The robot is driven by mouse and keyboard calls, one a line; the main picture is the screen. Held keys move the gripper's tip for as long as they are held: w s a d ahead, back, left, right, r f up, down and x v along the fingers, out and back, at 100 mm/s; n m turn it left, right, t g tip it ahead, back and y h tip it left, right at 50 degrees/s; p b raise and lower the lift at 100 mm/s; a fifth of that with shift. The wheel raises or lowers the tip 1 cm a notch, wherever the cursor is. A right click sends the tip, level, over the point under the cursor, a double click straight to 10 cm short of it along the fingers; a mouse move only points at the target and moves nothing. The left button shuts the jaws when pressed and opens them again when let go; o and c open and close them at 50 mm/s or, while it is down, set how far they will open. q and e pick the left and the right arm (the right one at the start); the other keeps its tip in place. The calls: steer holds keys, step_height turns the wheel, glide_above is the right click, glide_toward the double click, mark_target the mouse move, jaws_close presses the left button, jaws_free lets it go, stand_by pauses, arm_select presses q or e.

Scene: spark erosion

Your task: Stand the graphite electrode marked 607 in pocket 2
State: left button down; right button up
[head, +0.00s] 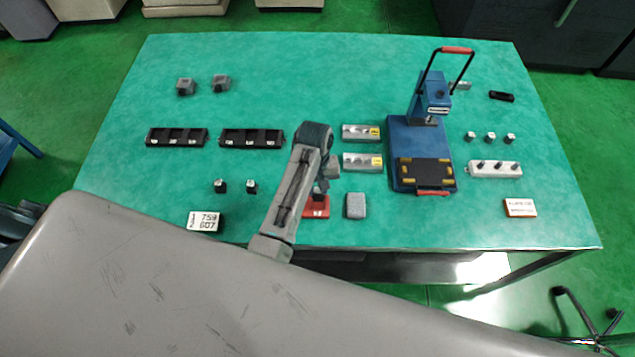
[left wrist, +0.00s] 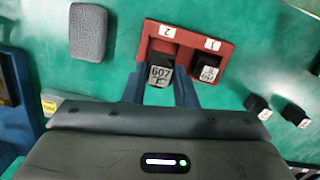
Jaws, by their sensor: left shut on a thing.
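The graphite electrode marked 607 (left wrist: 160,76) is a dark block with a pale marked face, held between the fingers of my left gripper (left wrist: 163,90). In the left wrist view it is at pocket 2 of the red holder (left wrist: 187,36); I cannot tell whether its foot rests on the pocket floor. Another dark electrode (left wrist: 207,69) stands in pocket 1 beside it. In the head view my left gripper (head: 320,190) is over the red holder (head: 316,210), and the arm partly hides it. My right gripper is not in view.
Two dark electrodes (head: 235,187) stand left of the holder, behind the 759/607 card (head: 205,221). A grey block (head: 355,206) lies close on its right. Black racks (head: 251,139), silver blocks (head: 361,132) and a blue press (head: 398,150) stand farther back.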

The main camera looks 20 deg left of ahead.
arm_select(q)
steer(key=shift+f, duration=2.35)
steer(key=shift+f, duration=0.15)
steer(key=c, duration=1.1)
jaws_free()
steer(key=shift+w+r, duration=0.1)
steer(key=shift+r, duration=0.3)
steer(key=r, duration=0.3)
steer(key=r+b, duration=0.1)
steer(key=r, duration=0.2)
steer(key=r+b, duration=0.1)
steer(key=r, duration=0.2)
steer(key=shift+w+a, duration=0.35)
steer(key=shift+w, duration=0.05)
steer(key=shift+a+r, duration=0.1)
steer(key=shift+r, duration=0.35)
